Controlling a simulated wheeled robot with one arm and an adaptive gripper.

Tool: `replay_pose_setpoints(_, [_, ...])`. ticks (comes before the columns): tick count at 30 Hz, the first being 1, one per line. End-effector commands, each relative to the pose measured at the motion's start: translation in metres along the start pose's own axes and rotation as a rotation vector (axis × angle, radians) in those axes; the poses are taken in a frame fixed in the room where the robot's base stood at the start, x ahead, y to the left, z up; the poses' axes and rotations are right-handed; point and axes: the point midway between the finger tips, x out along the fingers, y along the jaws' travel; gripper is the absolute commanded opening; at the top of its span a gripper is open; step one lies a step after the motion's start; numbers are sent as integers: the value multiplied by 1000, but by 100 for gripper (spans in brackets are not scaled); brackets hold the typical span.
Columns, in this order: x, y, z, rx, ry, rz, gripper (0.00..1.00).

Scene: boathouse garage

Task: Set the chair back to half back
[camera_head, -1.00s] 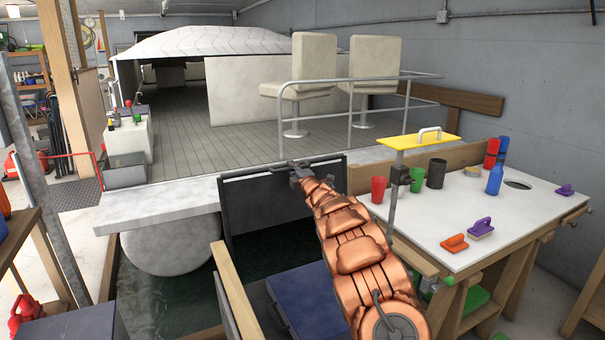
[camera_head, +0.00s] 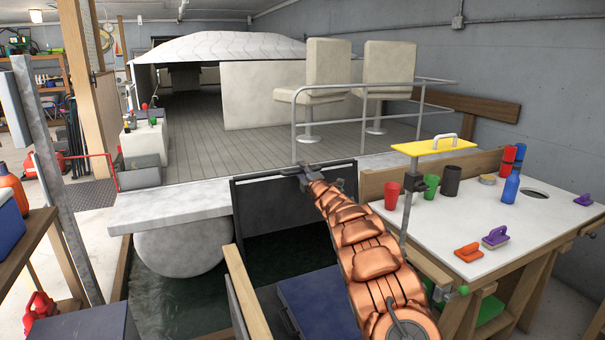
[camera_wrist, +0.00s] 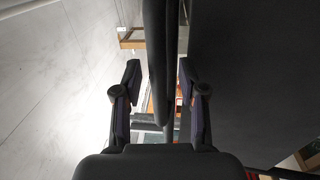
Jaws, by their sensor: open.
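The chair's dark back (camera_head: 257,205) stands nearly upright, with a bar along its top edge. Its blue seat (camera_head: 312,300) lies below and nearer, partly covered by my arm. My gripper (camera_head: 312,172) is at the top edge of the back, right of its middle. In the wrist view, my gripper (camera_wrist: 160,103) is open, with one finger on each side of a dark bar (camera_wrist: 158,50) of the chair back. I cannot tell whether the fingers touch it. The dark panel (camera_wrist: 250,70) fills the right of that view.
A white worktable (camera_head: 440,228) on the right holds cups, a blue bottle (camera_head: 511,186) and brushes. A white boat deck with two seats (camera_head: 328,65) lies behind. Dark water (camera_head: 185,285) shows beside the chair.

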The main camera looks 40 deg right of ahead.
Motion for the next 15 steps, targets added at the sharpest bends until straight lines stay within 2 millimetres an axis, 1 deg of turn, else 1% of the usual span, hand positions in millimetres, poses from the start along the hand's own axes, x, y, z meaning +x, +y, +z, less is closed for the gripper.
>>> replay_pose_setpoints(8, [-1,0,0,0,0,0,41])
replay_pose_setpoints(15, [-12,0,0,-2,0,-5,41])
